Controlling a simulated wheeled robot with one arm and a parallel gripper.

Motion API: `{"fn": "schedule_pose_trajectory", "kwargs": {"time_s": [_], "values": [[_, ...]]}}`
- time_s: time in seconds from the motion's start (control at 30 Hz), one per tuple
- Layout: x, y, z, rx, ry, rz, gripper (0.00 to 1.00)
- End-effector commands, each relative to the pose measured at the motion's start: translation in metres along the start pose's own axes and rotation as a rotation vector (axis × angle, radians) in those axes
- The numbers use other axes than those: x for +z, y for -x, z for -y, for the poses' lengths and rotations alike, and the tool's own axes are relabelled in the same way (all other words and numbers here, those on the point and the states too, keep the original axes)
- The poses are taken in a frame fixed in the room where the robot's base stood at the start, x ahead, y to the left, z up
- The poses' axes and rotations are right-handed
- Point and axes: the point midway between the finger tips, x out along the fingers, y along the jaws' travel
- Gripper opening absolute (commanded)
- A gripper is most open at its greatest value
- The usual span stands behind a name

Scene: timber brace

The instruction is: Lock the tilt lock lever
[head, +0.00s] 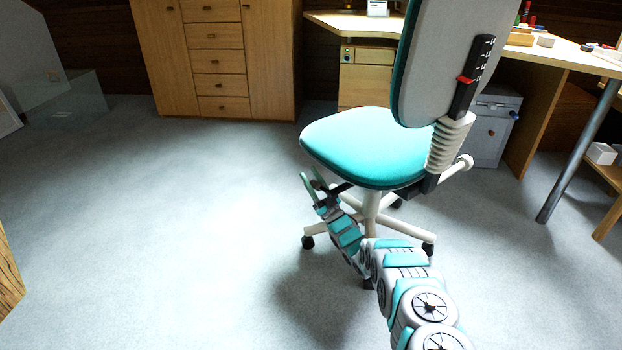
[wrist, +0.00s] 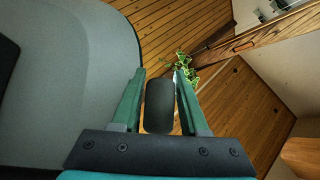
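The teal office chair (head: 350,145) stands with its grey back to the right in the head view. A dark lever (head: 342,187) sticks out from under its seat. In the wrist view, a dark rounded paddle (wrist: 160,105), seemingly the lever's end, lies between my gripper's two green fingers (wrist: 160,73). A narrow gap shows on the right of the paddle; the left finger is very close, and contact is unclear. In the head view my gripper (head: 314,184) is just below the seat's edge, left of the lever. The lever's root is hidden.
The seat underside (wrist: 75,90) fills the left of the wrist view, close to my gripper. The chair's star base (head: 371,212) with castors stands beside my arm. A desk (head: 575,55) and wooden cabinet (head: 215,60) are behind. The floor on the left is clear.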

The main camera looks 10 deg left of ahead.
Motion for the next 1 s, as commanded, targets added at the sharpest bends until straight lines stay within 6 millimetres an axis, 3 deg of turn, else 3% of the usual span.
{"fn": "schedule_pose_trajectory", "kwargs": {"time_s": [0.17,0.47,0.8,1.0], "values": [[0.0,0.0,0.0,0.0,0.0,0.001,0.64],[0.001,0.004,0.0,0.001,0.0,0.002,0.64],[0.001,0.055,-0.001,0.004,-0.001,0.005,0.64],[0.0,0.075,-0.001,0.001,0.0,0.001,0.64]]}}
